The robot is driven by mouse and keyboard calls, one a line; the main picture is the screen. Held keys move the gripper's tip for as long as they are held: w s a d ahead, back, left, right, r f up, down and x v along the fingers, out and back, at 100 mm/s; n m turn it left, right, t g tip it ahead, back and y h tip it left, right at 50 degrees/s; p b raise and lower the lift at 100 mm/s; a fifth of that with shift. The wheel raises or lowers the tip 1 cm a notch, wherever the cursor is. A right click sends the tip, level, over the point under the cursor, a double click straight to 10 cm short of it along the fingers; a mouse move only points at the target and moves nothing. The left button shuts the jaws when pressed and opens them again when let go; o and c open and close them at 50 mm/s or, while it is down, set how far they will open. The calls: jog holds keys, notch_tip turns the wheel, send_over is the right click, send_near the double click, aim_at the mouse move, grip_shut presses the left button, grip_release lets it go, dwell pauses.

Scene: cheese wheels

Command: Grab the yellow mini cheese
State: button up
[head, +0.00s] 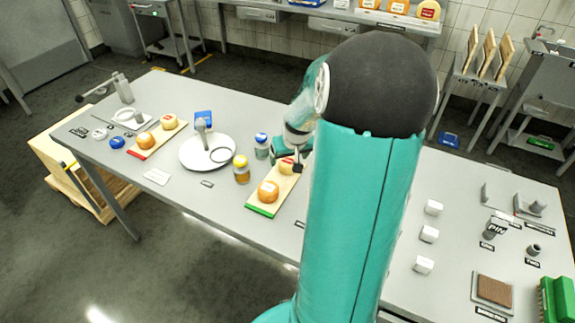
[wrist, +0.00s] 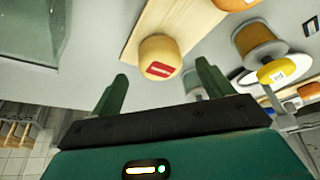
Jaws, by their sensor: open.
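A small yellow cheese with a red label (wrist: 160,57) lies near the end of a wooden board (wrist: 180,18). In the head view the same cheese (head: 286,166) is at the far end of the green-edged board (head: 262,209), partly hidden by my gripper. My gripper (wrist: 162,70) is open, its two green fingers on either side of the cheese in the wrist view, with a gap visible on both sides. I cannot tell how far it is from the cheese in depth. A larger orange cheese (head: 268,191) sits on the same board, toward its green edge.
A jar with a yellow lid (head: 241,168) and a blue-lidded jar (head: 262,146) stand left of the board. A white plate (head: 190,155) is further left. A red-edged board (head: 138,153) holds another orange cheese (head: 145,140) and yellow cheese (head: 170,121).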

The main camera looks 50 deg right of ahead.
jog(key=shift+x, duration=1.5)
jog(key=c, duration=1.1)
jog(key=shift+r, duration=0.15)
